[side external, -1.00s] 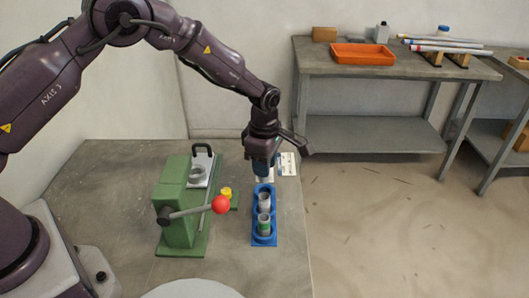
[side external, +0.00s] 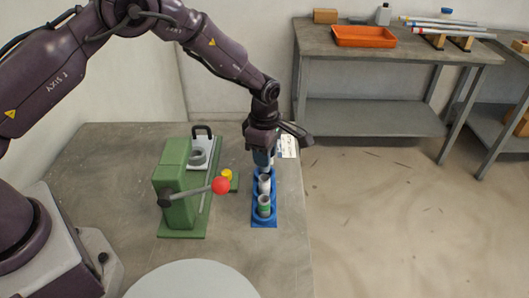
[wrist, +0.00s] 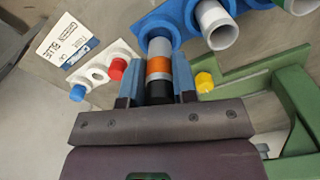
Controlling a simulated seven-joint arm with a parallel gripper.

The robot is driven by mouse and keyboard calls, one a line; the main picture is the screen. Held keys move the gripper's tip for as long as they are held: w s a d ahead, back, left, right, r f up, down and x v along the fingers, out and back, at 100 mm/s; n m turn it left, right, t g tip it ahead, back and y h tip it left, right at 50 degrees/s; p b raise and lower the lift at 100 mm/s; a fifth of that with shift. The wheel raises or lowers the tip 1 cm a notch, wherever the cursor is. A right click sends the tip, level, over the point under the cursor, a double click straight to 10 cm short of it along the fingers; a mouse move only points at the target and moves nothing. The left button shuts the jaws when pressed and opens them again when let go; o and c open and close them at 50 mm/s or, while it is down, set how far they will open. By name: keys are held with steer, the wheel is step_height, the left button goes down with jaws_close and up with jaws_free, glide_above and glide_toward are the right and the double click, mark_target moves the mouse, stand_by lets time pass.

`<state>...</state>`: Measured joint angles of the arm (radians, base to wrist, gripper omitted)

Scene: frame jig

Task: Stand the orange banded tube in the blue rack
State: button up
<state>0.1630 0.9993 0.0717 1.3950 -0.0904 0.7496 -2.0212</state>
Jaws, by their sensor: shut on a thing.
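My gripper (wrist: 157,90) is shut on the orange banded tube (wrist: 159,66), with a blue finger on each side. The tube has a grey end, an orange band and a black part near my palm. Its grey end lies over an end ring of the blue rack (wrist: 141,36) in the wrist view; I cannot tell how far it is inside. In the side external view my gripper (side external: 263,160) is over the far end of the rack (side external: 264,224). A green banded tube (side external: 264,207) and a grey tube (side external: 264,184) stand in the other places.
A green press (side external: 175,190) with a red-knobbed lever (side external: 221,185) stands left of the rack. A yellow button (wrist: 204,82) is near my gripper. A white holder (wrist: 98,73) with red and blue caps and a printed card (wrist: 68,42) lie on the other side.

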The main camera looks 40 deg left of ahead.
steer(key=shift+f, duration=0.1)
stand_by(0.6)
steer(key=shift+f, duration=1.1)
steer(key=o, duration=1.2)
steer(key=shift+c, duration=0.2)
steer(key=shift+r, duration=0.1)
steer(key=shift+r, duration=0.7)
steer(key=shift+r, duration=0.1)
steer(key=shift+r, duration=3.4)
